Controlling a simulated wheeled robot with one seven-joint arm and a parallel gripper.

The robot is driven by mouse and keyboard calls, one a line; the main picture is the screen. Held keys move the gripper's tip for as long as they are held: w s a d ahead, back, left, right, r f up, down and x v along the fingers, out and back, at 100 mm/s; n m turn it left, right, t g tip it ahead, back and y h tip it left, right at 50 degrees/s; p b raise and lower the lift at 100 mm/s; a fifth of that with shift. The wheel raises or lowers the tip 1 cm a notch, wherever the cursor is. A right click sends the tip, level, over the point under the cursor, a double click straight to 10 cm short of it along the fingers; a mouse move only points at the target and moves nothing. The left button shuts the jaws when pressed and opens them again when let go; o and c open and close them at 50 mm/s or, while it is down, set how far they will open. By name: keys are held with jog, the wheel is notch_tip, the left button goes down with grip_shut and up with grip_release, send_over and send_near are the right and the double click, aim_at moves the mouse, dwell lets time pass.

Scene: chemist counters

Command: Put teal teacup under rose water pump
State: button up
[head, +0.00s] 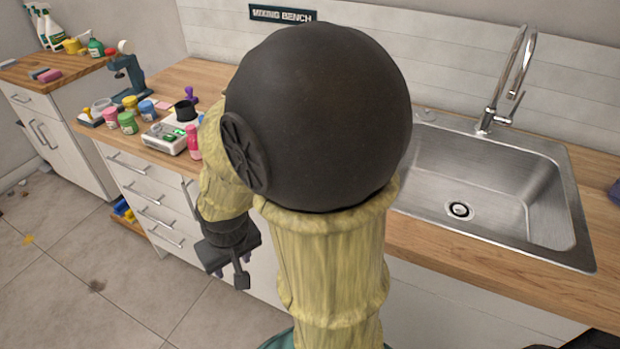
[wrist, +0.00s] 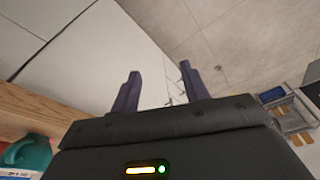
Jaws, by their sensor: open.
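My gripper (head: 234,268) hangs in front of the white drawers, beside the bench edge, pointing down. In the wrist view its two purple fingers (wrist: 160,82) stand apart with nothing between them. I cannot make out a teal teacup in either view. A teal object (wrist: 30,155) with a white label sits at the lower left of the wrist view, cut off by the frame; I cannot tell what it is. A pink bottle (head: 193,142) stands on the mixing bench, partly hidden by my arm; I cannot tell whether it is the rose water pump.
The wooden bench (head: 190,78) holds several coloured jars, a small scale (head: 165,138) and a teal stand (head: 128,75). A steel sink (head: 500,185) lies to the right. My arm hides the middle of the counter. The tiled floor (head: 70,260) in front is mostly clear.

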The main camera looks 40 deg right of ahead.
jog(key=w+d+r+m+g+h+p, duration=0.2)
jog(key=w+d+r+m+p, duration=0.1)
jog(key=d+r+m+p, duration=0.5)
jog(key=w+d+r+m+g+h+p, duration=0.1)
jog(key=w+d+r+m+g+p, duration=0.2)
jog(key=d+r+m+p, duration=0.5)
notch_tip(320, 180, up, 6)
jog(key=w+m+p, duration=0.1)
jog(key=m+p, duration=0.8)
jog(key=m, duration=0.3)
jog(key=shift+w+f+h, duration=0.15)
jog(key=shift+f+h, duration=0.1)
jog(key=shift+h, duration=0.15)
jog(key=shift+f, duration=0.1)
jog(key=x, duration=0.6)
jog(key=p+x, duration=0.1)
jog(key=x, duration=0.5)
jog(key=shift+s, duration=0.2)
jog(key=shift+f, duration=0.1)
